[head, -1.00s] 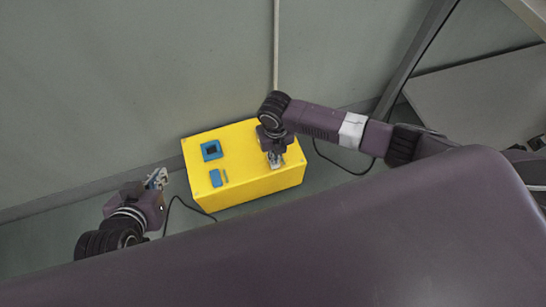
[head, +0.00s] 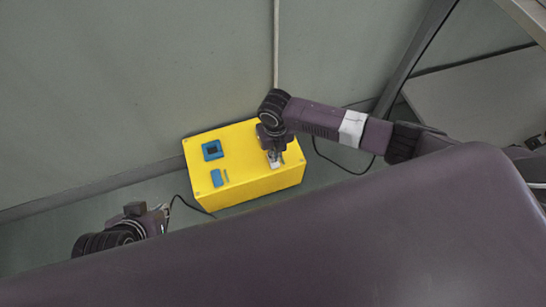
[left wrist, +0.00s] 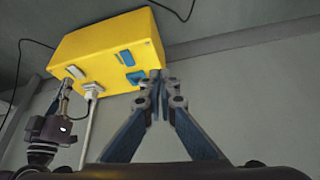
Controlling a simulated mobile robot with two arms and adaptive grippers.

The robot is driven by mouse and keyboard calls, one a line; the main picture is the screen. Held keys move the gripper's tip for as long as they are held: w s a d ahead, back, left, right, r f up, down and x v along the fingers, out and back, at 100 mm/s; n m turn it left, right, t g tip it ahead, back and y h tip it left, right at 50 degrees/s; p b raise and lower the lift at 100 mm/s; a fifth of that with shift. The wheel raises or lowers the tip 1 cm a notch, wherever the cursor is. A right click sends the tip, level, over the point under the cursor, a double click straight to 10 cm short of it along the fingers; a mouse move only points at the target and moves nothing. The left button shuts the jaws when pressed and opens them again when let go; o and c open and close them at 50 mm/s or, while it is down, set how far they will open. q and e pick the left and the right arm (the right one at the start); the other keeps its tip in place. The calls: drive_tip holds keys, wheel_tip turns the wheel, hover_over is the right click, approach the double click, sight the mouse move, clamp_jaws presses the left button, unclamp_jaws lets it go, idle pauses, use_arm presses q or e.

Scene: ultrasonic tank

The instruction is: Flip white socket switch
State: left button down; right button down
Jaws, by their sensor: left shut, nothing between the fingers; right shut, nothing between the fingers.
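A yellow box (head: 240,178) sits by the wall; in the left wrist view it appears inverted (left wrist: 90,50). Its face has a white switch-like piece (left wrist: 75,71) and a white fitting (left wrist: 93,89) with a white line attached. My right gripper (head: 276,160) is shut over the box's right part; in the left wrist view its tip (left wrist: 67,84) is at or near the white switch-like piece. Contact cannot be told. My left gripper (left wrist: 157,78) is shut and empty, apart from the box; the head view shows only part of it (head: 161,211).
The box also carries a blue square frame (head: 212,150) and a blue rectangular piece (head: 217,178). A black cable (head: 340,167) runs from the box's right side and another (head: 180,199) lies to its left. A grey wall (head: 120,80) stands behind.

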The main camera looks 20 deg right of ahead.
sight(275, 164)
drive_tip(key=shift+r+p, duration=0.85)
drive_tip(key=shift+r, duration=0.05)
drive_tip(key=shift+r+p, duration=0.6)
drive_tip(key=shift+p, duration=0.1)
drive_tip(key=shift+r, duration=0.2)
use_arm(q)
drive_tip(key=s, duration=0.1)
drive_tip(key=s+f+g, duration=0.1)
drive_tip(key=s+a+f+g, duration=0.1)
drive_tip(key=s, duration=0.1)
drive_tip(key=shift+a+f+y, duration=0.1)
drive_tip(key=shift+f+y, duration=0.15)
drive_tip(key=shift+y, duration=0.05)
use_arm(e)
drive_tip(key=shift+f, duration=0.1)
